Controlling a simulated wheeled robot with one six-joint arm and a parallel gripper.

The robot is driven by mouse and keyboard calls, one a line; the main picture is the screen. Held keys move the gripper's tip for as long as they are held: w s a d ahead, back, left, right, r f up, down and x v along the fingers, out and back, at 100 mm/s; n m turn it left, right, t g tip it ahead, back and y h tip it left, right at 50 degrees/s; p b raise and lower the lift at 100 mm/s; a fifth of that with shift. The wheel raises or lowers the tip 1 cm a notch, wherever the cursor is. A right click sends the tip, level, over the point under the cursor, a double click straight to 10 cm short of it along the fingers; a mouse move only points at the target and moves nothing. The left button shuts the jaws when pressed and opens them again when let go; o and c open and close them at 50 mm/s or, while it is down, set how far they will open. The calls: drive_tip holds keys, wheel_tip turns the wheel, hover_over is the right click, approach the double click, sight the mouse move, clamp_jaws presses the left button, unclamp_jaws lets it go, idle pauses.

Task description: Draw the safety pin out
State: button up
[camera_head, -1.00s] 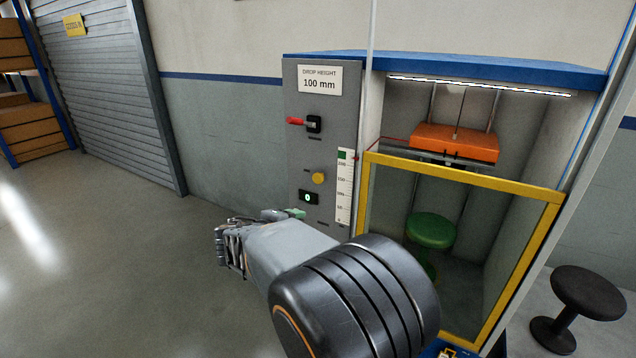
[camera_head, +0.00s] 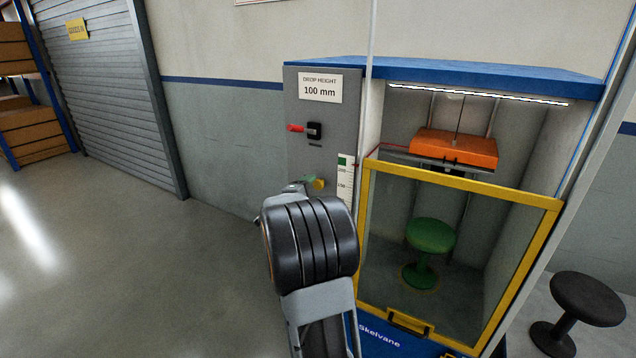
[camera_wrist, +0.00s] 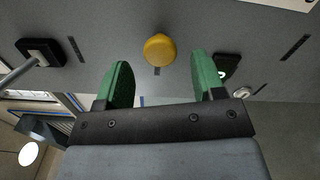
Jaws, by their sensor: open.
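My gripper (camera_wrist: 160,78) is open and empty, with two green fingers in front of the grey control panel (camera_head: 350,110). In the wrist view the yellow round knob (camera_wrist: 160,49) lies just beyond and between the fingertips; I see no contact.
The test cabinet has a yellow-framed clear door (camera_head: 460,180), with a green stool (camera_head: 431,236) inside. A dark stool (camera_head: 588,298) stands at the right. The floor at left is clear.

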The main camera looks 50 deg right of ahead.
sight(317, 186)
drive_tip(key=shift+p+x, duration=0.3)
drive_tip(key=shift+x, duration=1.65)
drive_tip(key=shift+c, duration=0.3)
drive_tip(key=shift+s, duration=0.1)
clamp_jaws()
